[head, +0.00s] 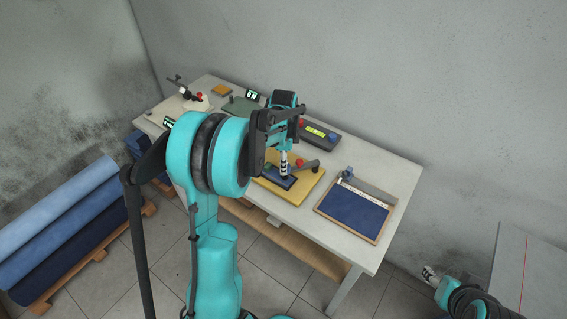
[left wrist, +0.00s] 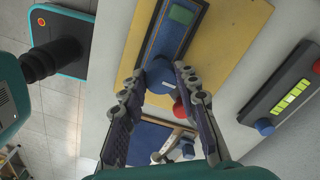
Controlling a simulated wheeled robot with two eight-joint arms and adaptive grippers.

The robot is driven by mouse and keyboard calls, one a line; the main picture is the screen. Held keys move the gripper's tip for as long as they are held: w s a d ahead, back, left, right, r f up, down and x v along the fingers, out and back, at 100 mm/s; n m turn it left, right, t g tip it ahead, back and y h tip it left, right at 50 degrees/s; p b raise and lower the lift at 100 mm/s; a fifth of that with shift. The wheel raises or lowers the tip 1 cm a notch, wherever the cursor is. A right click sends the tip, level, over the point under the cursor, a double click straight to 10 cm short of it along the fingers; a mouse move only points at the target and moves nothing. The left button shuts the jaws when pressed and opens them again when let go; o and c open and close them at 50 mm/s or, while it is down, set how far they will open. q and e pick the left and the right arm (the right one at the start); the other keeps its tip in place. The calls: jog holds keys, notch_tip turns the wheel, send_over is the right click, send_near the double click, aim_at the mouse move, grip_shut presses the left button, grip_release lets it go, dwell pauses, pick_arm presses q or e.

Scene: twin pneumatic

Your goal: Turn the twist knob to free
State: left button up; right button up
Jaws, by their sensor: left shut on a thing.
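The twist knob (left wrist: 160,73) is a blue round knob on a dark blue plate (left wrist: 181,38) with a green window (left wrist: 181,14). The plate is fixed on a yellow board (left wrist: 239,21), which also shows in the head view (head: 311,188). My left gripper (left wrist: 161,75) has one fingertip on each side of the knob and is shut on it. In the head view my left gripper (head: 284,175) points down at the plate and hides the knob. My right arm's end (head: 431,274) shows at the lower right, its jaws not clear.
A red ball (left wrist: 179,109) on a lever sits close beside one finger. A dark box (head: 320,134) with a lit yellow-green display stands behind the board. A blue-lined tray (head: 318,207) lies to the right. Other small devices (head: 196,102) stand at the table's far left.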

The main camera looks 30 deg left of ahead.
pick_arm(q)
jog(key=o, duration=1.2)
jog(key=shift+c, duration=0.2)
jog(key=shift+r, duration=0.1)
notch_tip(320, 180, up, 12)
jog(key=s+d+f+n+t+b, duration=0.2)
jog(key=s+d+f+n+t, duration=0.1)
jog(key=s+d+n, duration=0.3)
jog(key=s+d+f+n+t+b, duration=0.3)
jog(key=s+d+n, duration=0.3)
jog(key=s+d, duration=0.3)
jog(key=s+f+t, duration=0.1)
jog(key=s, duration=0.2)
jog(key=shift+s+d, duration=0.35)
jog(key=shift+d, duration=0.05)
